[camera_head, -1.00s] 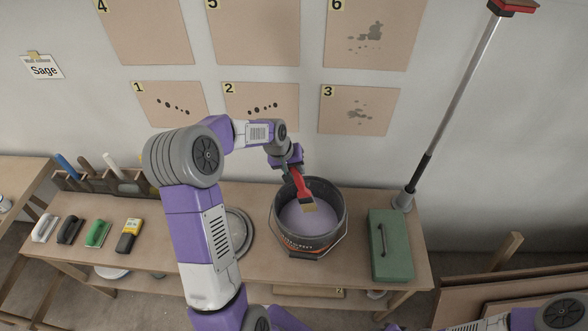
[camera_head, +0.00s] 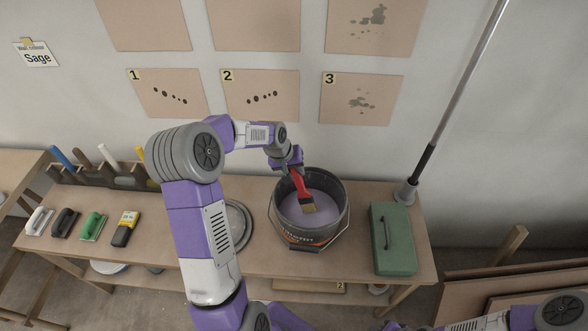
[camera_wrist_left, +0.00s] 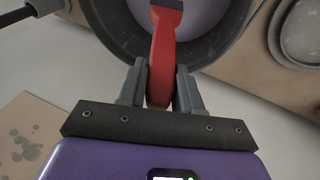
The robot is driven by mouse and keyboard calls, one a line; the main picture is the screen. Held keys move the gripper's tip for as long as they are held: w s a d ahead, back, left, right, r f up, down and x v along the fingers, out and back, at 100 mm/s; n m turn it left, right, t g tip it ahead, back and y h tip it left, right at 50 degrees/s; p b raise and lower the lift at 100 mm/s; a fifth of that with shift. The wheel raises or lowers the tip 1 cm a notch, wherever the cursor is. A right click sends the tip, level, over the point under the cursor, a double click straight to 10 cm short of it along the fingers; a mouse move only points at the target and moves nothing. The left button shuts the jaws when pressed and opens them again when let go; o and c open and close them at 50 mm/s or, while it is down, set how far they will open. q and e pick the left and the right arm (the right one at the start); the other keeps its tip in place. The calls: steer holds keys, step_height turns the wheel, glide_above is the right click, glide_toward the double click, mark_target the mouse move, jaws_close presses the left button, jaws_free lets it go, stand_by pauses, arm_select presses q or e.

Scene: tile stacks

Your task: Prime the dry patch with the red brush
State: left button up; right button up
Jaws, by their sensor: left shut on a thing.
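My left gripper (camera_head: 291,165) is shut on the handle of a red brush (camera_head: 301,187), which also shows between the fingers in the left wrist view (camera_wrist_left: 165,50). The brush tilts down into a dark bucket (camera_head: 292,237) of pale lilac liquid (camera_head: 326,204). Its tan bristles are over the liquid; I cannot tell whether they touch it. On the wall, panel 1 (camera_head: 145,108) and panel 2 (camera_head: 250,84) carry rows of dark spots. Panel 3 (camera_head: 385,90) and the panel above it (camera_head: 345,20) carry grey blotches. I cannot tell which patch is dry. My right gripper is out of view.
A green box (camera_head: 393,240) stands right of the bucket on the bench, near a pole (camera_head: 440,130) leaning on the wall. A round grey lid (camera_head: 240,226) lies left of the bucket. Several hand tools (camera_head: 94,226) and a tool rack (camera_head: 75,176) are farther left.

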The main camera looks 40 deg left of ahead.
arm_select(q)
steer(key=shift+f+b, duration=0.45)
steer(key=shift+f, duration=0.1)
stand_by(1.6)
steer(key=shift+r, duration=0.1)
steer(key=shift+r+p, duration=2.4)
steer(key=shift+r, duration=1.05)
